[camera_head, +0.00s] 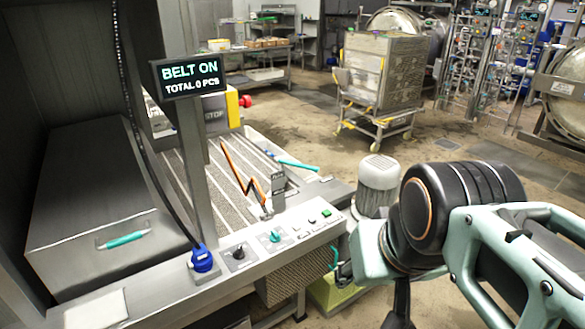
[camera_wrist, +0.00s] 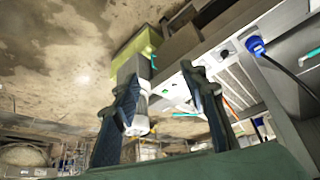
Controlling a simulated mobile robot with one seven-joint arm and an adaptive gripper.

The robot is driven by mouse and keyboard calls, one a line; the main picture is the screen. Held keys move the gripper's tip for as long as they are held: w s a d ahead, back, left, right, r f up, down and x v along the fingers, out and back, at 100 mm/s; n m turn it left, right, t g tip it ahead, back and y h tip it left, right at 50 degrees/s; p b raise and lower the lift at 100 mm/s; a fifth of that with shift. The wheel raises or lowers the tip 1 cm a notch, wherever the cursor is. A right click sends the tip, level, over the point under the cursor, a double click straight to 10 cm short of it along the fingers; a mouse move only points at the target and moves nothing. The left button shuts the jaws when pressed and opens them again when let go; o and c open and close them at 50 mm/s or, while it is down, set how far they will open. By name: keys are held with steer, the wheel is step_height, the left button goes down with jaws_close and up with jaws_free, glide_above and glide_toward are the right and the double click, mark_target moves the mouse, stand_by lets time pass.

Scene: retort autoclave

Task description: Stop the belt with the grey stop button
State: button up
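The control panel (camera_head: 290,240) runs along the near edge of the belt machine in the head view. A green button (camera_head: 327,212) sits near its right end, with a small pale grey button (camera_head: 311,221) just left of it; its label is too small to read. The display (camera_head: 190,76) reads "BELT ON, TOTAL 0 PCS". My gripper (camera_wrist: 160,75) shows two dark fingers spread apart in the wrist view, with nothing held between them. In the head view my arm is right of the panel; the fingertips cannot be made out clearly. No contact with the panel is visible.
A teal knob (camera_head: 275,236), a black knob (camera_head: 238,253) and a blue plug (camera_head: 201,258) lie left of the buttons. A grey motor (camera_head: 378,182) stands right of the panel. A loaded cart (camera_head: 383,72) stands farther back.

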jaws_close()
stand_by(1.4)
